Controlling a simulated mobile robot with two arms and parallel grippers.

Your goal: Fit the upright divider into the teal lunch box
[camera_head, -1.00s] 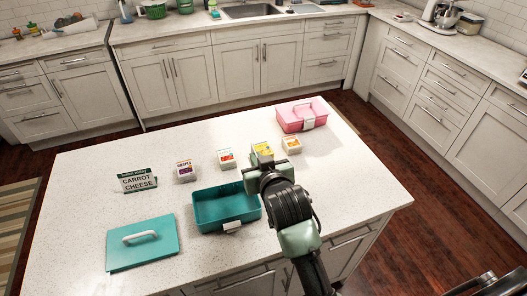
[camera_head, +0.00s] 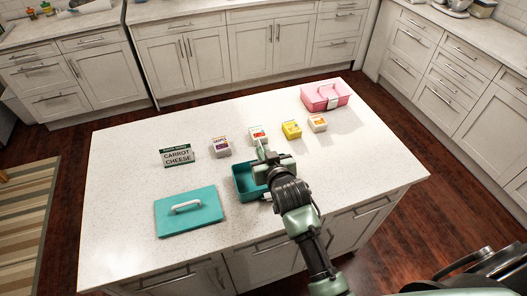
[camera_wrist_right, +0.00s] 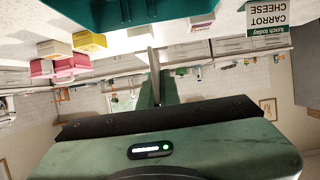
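The teal lunch box (camera_head: 246,193) stands open on the white island, partly hidden behind my right gripper. Its teal lid (camera_head: 189,213) with a pale handle lies to its left. My right gripper (camera_head: 262,152) points away over the box's right part. In the right wrist view the box (camera_wrist_right: 120,18) shows at the top edge, close to the fingers (camera_wrist_right: 154,60). The fingers are close together, with a thin grey strip at their tips. I cannot tell whether this strip is finger pads or a divider seen edge-on. No divider is clearly visible elsewhere. My left gripper is out of view.
A sign reading "carrot cheese" (camera_head: 178,156) stands behind the lid. Several small food boxes form a row behind the lunch box, including a purple-labelled one (camera_head: 220,148) and a yellow one (camera_head: 291,130). A pink box (camera_head: 325,97) stands at the far right. The island's left part is clear.

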